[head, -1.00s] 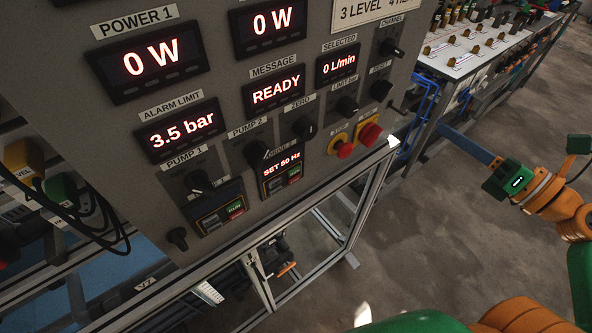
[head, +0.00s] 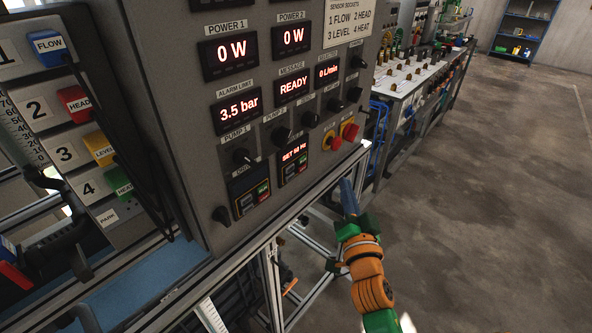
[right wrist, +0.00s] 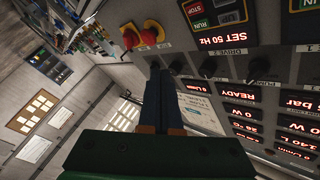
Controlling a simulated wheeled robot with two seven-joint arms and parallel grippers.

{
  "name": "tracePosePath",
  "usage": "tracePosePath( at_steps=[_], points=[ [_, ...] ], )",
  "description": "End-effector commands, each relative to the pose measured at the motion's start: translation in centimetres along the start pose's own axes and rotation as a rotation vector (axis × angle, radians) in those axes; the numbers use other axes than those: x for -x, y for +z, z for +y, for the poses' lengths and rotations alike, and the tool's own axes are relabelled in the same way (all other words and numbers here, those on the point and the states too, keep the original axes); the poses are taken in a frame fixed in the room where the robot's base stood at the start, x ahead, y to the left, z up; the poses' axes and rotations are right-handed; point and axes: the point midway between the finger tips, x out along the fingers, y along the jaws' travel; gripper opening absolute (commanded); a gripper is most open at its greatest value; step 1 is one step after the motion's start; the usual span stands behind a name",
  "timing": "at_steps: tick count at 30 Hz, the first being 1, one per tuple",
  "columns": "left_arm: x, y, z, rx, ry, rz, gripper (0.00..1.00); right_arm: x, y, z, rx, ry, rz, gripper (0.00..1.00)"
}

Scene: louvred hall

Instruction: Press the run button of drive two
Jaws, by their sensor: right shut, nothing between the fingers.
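The drive two unit (head: 286,172) is on the grey panel, its red display reading SET 50 Hz. Its green run button (head: 302,166) is small beside the display's lower edge. In the right wrist view the green run button (right wrist: 201,25) shows at the top, under a red stop button, beside the SET 50 Hz display (right wrist: 222,37). My right gripper (head: 346,184) is shut and empty, right of and below the drive two unit, apart from it in the head view. Its blue fingers (right wrist: 160,72) point towards the panel in the right wrist view. My left gripper is not in view.
The drive one unit (head: 249,193) sits lower left, with similar buttons. Red and yellow stop knobs (head: 349,131) and several black knobs are close by. A metal frame rail (head: 320,186) runs below the panel. Open floor (head: 480,210) lies to the right.

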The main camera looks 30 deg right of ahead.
Motion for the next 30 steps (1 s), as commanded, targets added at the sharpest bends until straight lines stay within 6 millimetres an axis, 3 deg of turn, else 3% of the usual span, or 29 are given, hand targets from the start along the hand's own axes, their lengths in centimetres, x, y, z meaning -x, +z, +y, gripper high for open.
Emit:
tracePosePath(
  at_steps=[10, 24, 30],
  points=[
    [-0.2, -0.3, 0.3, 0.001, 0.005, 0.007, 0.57, -0.4, 0.3, -0.2, 0.005, -0.003, 0.001, 0.00],
    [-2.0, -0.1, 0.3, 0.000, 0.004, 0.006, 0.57, -4.9, 3.8, -3.3, 0.004, -0.001, 0.002, 0.00],
    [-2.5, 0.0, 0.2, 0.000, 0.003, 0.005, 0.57, -6.0, 4.4, -4.2, 0.007, -0.002, 0.001, 0.00]
  ],
)
